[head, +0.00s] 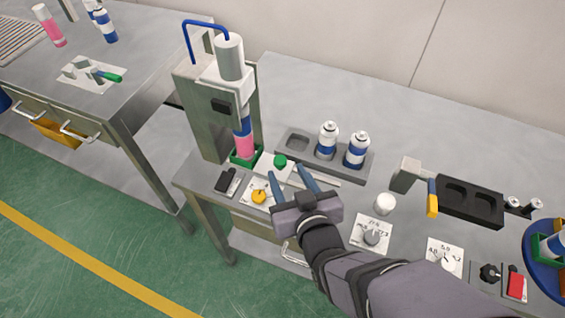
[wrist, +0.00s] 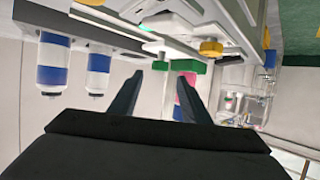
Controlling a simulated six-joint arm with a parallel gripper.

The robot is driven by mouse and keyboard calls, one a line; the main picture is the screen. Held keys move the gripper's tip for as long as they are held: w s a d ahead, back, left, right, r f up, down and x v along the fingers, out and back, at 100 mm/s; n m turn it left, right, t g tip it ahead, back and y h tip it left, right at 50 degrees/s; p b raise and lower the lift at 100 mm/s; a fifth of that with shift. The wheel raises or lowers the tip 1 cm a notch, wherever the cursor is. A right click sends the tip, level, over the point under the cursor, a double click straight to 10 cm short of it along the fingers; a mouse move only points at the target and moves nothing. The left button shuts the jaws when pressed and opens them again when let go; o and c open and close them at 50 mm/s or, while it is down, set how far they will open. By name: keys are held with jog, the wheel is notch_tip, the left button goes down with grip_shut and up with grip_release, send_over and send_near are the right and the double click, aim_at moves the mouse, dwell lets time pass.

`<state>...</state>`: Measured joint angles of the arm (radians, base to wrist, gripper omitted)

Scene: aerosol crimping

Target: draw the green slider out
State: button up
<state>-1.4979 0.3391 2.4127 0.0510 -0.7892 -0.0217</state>
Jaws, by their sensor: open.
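The green slider (head: 245,157) is a small green holder at the foot of the grey crimping press (head: 216,105). A pink, white and blue can (head: 243,140) stands upright in it, under the press head. In the wrist view the slider (wrist: 187,66) shows as a green block near the right fingertip, with the pink can (wrist: 183,95) partly hidden by that finger. My gripper (head: 285,170) is open and empty, to the right of the slider and apart from it in the head view. A round green button (head: 280,161) lies between the slider and my fingers.
A grey tray (head: 298,142) holding two white-and-blue cans (head: 327,140) (head: 356,150) stands behind my gripper. A yellow knob (head: 259,197) and a black switch (head: 228,181) sit near the front edge. A black fixture (head: 470,204) stands at right. The back of the bench is clear.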

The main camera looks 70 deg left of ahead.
aim_at(281, 162)
jog(key=shift+p+x, duration=0.3)
jog(key=shift+x, duration=2.4)
grip_shut()
jog(key=shift+w+d+b, duration=0.5)
jog(key=shift+w+d, duration=3.85)
jog(key=shift+w, duration=0.15)
